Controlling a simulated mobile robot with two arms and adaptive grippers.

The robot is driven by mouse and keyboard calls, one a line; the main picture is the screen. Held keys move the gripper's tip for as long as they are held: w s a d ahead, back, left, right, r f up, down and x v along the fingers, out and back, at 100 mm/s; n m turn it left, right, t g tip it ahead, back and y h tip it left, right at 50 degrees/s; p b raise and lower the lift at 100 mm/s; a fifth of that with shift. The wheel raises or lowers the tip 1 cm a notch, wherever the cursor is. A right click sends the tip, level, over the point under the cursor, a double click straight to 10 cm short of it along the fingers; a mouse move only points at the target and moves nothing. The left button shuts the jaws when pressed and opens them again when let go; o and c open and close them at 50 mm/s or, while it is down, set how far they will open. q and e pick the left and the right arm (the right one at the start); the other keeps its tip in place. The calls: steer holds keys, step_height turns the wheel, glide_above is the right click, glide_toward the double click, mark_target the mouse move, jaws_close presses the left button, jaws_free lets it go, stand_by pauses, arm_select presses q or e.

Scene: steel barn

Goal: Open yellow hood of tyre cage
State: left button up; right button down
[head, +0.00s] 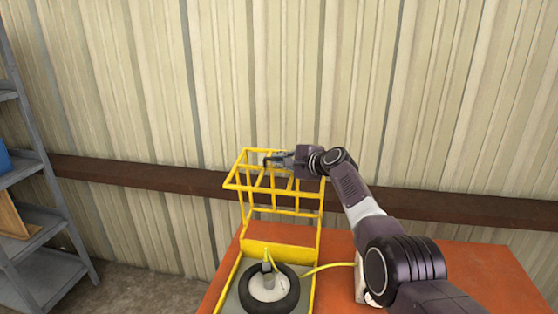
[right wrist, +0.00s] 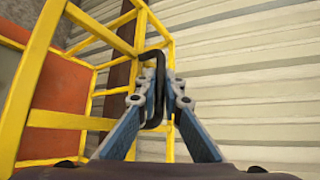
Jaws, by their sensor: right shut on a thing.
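The yellow barred hood (head: 235,168) of the tyre cage stands raised above the back of the cage's base (head: 280,252). Its bars also show close up in the right wrist view (right wrist: 32,85). My right gripper (head: 271,160) is at the raised hood, its arm reaching in from the right. In the right wrist view its blue-grey fingers (right wrist: 161,103) are shut on the hood's black bent handle (right wrist: 160,75). A black tyre with a pale hub (head: 246,297) lies in the open base below. My left gripper is not in view.
The cage stands on an orange table (head: 460,265). A yellow hose (head: 325,267) runs from the wheel to a pale object (head: 360,285) partly behind my arm. A corrugated wall (head: 450,100) with a brown beam (head: 120,175) is behind. Grey shelving (head: 40,215) stands left.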

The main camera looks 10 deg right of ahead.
steer(key=shift+a+r, duration=0.15)
steer(key=c, duration=2.3)
jaws_free()
steer(key=shift+c, duration=0.2)
steer(key=shift+a, duration=0.15)
steer(key=shift+s, duration=0.1)
steer(key=shift+d, duration=0.25)
steer(key=shift+s+d, duration=0.3)
steer(key=shift+d, duration=0.05)
steer(key=shift+v, duration=0.95)
steer(key=shift+a+v, duration=0.15)
steer(key=shift+v, duration=2.1)
steer(key=shift+a+v, duration=0.2)
steer(key=shift+v, duration=2)
steer(key=shift+s+r, duration=0.1)
steer(key=shift+s, duration=0.05)
